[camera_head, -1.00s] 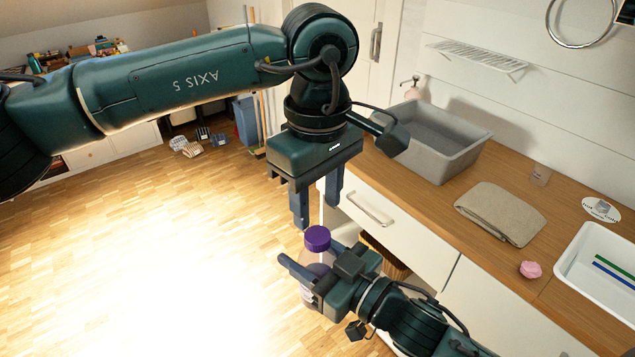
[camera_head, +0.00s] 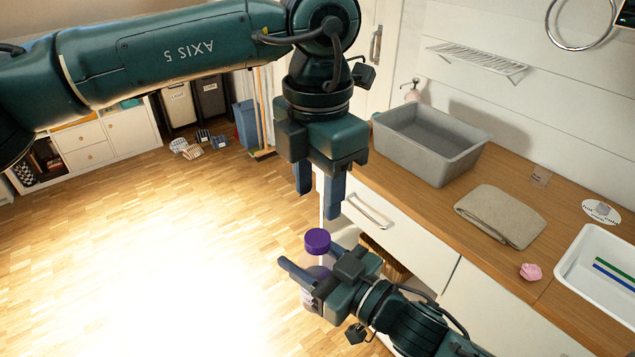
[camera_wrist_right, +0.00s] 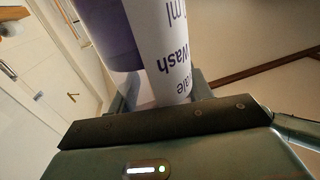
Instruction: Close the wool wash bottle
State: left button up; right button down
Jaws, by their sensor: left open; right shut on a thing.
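The wool wash bottle (camera_head: 317,272) is a pale, translucent bottle held about upright over the floor in front of the counter.
The wooden counter (camera_head: 405,188) on the right carries a grey basin (camera_head: 432,150), a folded beige cloth (camera_head: 500,215), a pink item (camera_head: 530,271) and a white tray (camera_head: 575,262). A drawer (camera_head: 405,232) is beside the grippers.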

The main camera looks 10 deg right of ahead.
aim_at(318, 237)
pick_arm(q)
jog(key=shift+f, duration=4.05)
jog(key=c, duration=0.8)
jog(key=o, duration=1.1)
jog(key=shift+o, duration=0.2)
notch_tip(318, 237, up, 12)
